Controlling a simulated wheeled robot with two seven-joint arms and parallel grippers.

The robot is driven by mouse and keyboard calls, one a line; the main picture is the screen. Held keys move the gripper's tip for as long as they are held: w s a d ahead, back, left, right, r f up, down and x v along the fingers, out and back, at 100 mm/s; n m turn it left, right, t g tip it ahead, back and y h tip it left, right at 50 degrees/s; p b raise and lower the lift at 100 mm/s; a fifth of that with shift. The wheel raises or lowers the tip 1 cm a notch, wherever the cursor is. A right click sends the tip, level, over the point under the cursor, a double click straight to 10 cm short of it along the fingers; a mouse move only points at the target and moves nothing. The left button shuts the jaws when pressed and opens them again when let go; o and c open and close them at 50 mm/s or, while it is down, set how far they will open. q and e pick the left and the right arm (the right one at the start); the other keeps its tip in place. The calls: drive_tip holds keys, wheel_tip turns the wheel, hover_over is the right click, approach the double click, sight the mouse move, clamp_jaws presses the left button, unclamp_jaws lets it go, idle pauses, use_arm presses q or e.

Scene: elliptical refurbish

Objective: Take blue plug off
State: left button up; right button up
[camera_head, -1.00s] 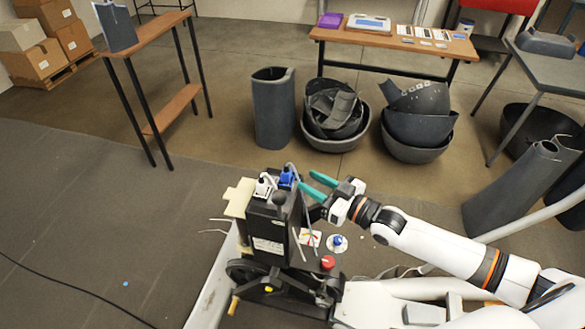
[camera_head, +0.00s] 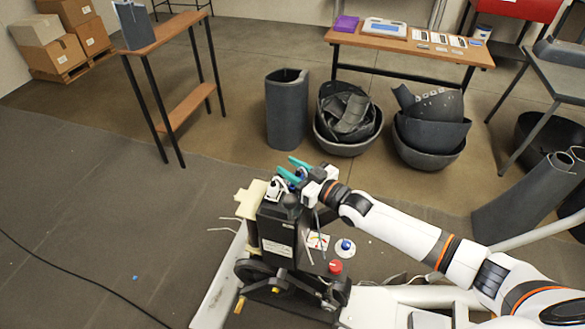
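The blue plug (camera_head: 302,172) is on top of the black machine housing (camera_head: 277,234), at its back edge. It is mostly hidden by my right gripper (camera_head: 294,169). The gripper's two teal fingers are apart and lie on either side of the plug. I cannot tell whether they touch it. A white plug (camera_head: 274,189) sits just left of it on the same housing. My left gripper is not in view.
A blue button on a white disc (camera_head: 345,246) and a red knob (camera_head: 335,267) are right of the housing. Dark bins stand behind, including a tall one (camera_head: 287,110). A narrow wooden shelf table (camera_head: 185,106) is at left. The left floor is mostly clear.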

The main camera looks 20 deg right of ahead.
clamp_jaws()
drive_tip(key=shift+r, duration=0.1)
wheel_tip(320, 180, up, 8)
drive_tip(key=p, duration=0.7)
idle(0.7)
